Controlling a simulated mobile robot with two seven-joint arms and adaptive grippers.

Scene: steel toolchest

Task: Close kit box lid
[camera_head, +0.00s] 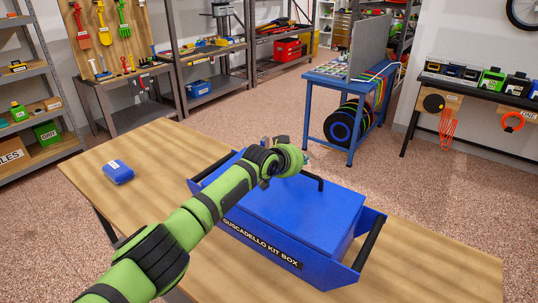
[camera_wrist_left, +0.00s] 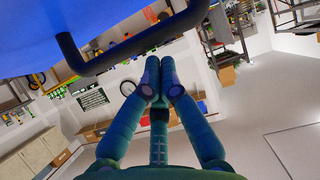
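The blue kit box (camera_head: 262,247) stands on the wooden table, its name label facing me. Its flat blue lid (camera_head: 315,207) lies over the box top, looking level; I cannot tell whether it is fully seated. A black handle (camera_head: 312,181) is on the lid's far part. My left arm crosses the near left of the box. My left gripper (camera_head: 304,158) is above the far side, close to the handle. In the left wrist view its fingers (camera_wrist_left: 162,82) are together and empty, and a blue surface (camera_wrist_left: 60,22) with a black bar shows beyond them.
A small blue case (camera_head: 118,172) lies at the table's left. Black end handles (camera_head: 369,243) stick out at the box's sides. A blue workbench (camera_head: 337,84) with cable reels stands behind. The table's right end (camera_head: 440,275) is clear.

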